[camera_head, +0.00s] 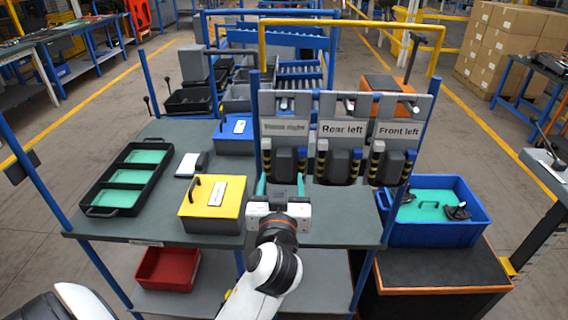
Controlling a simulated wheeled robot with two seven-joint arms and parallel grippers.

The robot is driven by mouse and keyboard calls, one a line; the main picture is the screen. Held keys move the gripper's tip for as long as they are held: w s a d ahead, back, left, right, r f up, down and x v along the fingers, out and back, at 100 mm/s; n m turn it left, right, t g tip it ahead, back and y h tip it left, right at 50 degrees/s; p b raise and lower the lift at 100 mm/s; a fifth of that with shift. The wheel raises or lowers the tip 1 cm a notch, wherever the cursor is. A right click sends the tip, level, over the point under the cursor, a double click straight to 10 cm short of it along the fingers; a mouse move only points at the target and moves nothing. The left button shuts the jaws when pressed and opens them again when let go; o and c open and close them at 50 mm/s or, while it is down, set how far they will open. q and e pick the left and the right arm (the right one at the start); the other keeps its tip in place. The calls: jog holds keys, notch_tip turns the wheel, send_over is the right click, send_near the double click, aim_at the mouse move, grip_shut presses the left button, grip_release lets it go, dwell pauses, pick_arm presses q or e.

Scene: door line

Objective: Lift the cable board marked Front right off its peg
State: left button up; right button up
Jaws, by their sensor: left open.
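Three grey cable boards hang side by side on a rack above the table. The leftmost board (284,105) has a label whose first word is blurred; the second seems to read "right". The middle board (342,105) reads "Rear left" and the right one (398,107) "Front left". Dark connectors and cables hang below each label. My left gripper (281,183) is open, its two greenish fingertips apart at the lower end of the leftmost board, one each side of its dark connector. Whether they touch it I cannot tell. My right gripper is not in view.
A yellow box (213,221), a blue box (234,148) and a black tray with green compartments (83,196) stand on the table's left part. A blue crate (469,233) stands at the right. Blue posts (411,166) flank the boards.

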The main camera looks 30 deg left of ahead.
aim_at(284, 162)
pick_arm(q)
jog(key=p+x, duration=0.1)
jog(key=x, duration=0.4)
jog(key=shift+w+r, duration=0.1)
jog(key=shift+w, duration=0.25)
jog(key=shift+w+a+p, duration=0.3)
jog(key=shift+w+a, duration=0.05)
jog(key=shift+w, duration=0.1)
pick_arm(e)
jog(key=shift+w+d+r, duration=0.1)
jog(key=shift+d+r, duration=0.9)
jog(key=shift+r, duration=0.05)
pick_arm(q)
jog(key=c, duration=1.3)
jog(key=shift+r+p, duration=0.9)
jog(key=shift+r, duration=0.15)
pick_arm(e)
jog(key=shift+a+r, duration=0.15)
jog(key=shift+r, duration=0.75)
pick_arm(q)
jog(key=shift+s+d+f, duration=0.1)
